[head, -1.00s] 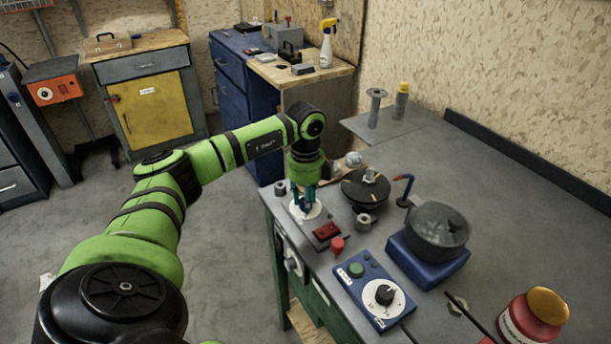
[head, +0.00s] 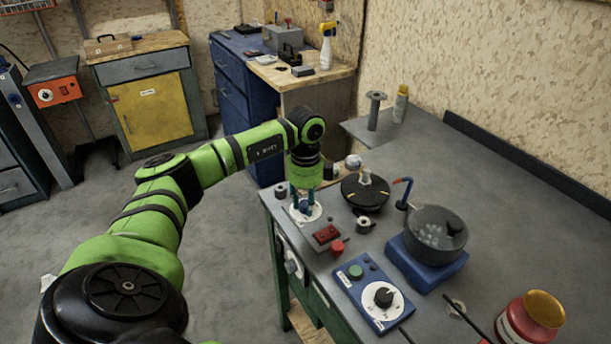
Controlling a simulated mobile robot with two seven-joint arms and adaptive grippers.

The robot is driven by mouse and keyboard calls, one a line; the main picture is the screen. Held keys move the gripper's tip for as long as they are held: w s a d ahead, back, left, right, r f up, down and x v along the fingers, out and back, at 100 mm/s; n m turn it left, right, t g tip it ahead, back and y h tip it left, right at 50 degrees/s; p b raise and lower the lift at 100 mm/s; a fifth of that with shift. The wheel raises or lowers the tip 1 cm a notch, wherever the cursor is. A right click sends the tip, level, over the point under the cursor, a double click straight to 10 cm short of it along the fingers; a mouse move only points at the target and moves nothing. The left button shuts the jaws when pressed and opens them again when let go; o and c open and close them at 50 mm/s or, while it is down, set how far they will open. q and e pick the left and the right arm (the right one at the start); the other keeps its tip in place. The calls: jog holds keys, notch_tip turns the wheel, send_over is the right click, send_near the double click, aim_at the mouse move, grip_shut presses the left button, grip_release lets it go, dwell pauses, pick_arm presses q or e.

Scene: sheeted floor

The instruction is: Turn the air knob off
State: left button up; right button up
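My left gripper (head: 303,197) points down at the near left corner of the grey bench. I cannot tell whether either finger touches the knob. No label reading "air" can be made out. A second knob, black on a white dial (head: 384,297), sits on a blue control box (head: 352,287) with a green button. My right gripper is not in view.
Close to the gripper are a red switch box (head: 326,235), a red knob (head: 337,247), a small metal cylinder (head: 364,224) and a black round plate (head: 351,196). A dark pot (head: 437,233) stands on a blue base. The bench's far right is clear.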

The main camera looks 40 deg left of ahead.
pick_arm(q)
jog(key=o, duration=0.4)
notch_tip(320, 180, up, 12)
dwell(0.5)
dwell(0.4)
